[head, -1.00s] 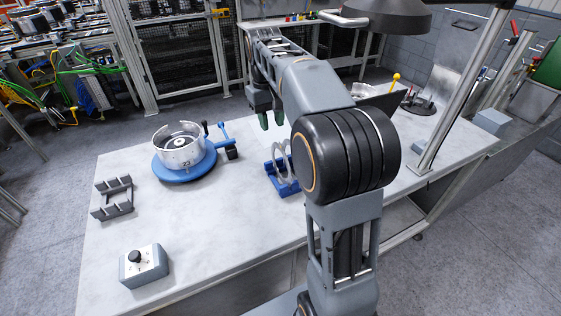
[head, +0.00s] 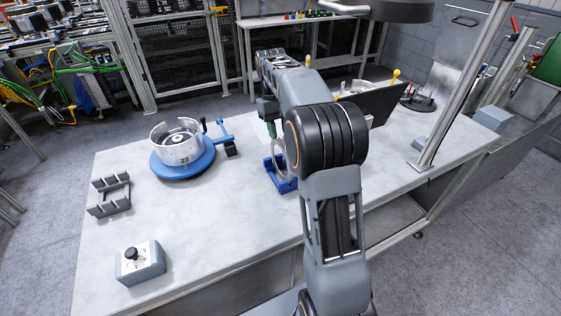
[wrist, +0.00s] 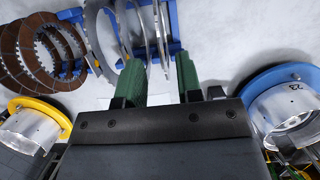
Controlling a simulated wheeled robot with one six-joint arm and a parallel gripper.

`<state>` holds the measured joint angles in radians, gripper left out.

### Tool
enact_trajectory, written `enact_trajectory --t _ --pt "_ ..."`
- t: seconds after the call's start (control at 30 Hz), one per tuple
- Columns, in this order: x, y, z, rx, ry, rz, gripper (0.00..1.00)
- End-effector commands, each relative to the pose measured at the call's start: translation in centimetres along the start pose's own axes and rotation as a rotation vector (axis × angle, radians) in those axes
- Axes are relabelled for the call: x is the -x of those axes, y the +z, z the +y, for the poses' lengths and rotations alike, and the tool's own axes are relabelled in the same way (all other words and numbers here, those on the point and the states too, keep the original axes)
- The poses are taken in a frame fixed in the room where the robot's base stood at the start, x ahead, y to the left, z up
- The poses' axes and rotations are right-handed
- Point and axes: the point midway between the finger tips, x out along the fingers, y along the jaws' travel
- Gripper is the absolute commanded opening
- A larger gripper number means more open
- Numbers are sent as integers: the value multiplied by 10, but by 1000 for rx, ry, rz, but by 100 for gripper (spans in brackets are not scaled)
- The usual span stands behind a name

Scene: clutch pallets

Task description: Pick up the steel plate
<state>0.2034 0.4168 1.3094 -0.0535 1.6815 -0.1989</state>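The steel plates are thin grey rings standing on edge in a blue rack (head: 281,184). In the wrist view one steel plate (wrist: 101,40) shows its face, and others, such as a steel plate (wrist: 161,30), show nearly edge-on. My gripper (wrist: 159,62) has two green fingers spread apart, with edge-on rings in line with the gap between them. I cannot tell whether the fingers touch any plate. In the head view my gripper (head: 272,130) points down just above the rack, and my arm hides part of the rack.
Brown toothed friction plates (wrist: 32,52) stand left of the steel ones. A drum on a blue round base (head: 183,167), a grey holder (head: 112,205) and a control box (head: 140,264) stand left on the table. A dark upright panel (head: 385,102) stands right of the arm.

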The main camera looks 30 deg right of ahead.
Motion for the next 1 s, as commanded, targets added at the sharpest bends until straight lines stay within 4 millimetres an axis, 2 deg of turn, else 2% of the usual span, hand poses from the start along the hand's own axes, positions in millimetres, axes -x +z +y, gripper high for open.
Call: enact_trajectory --t 0.13,0.5,0.8,1.0 --pt "-8 0 0 0 0 0 33" --pt "-51 1 -1 -1 0 1 33" --pt "-54 1 -1 -1 0 1 33" --pt "-54 1 -1 0 0 1 16"
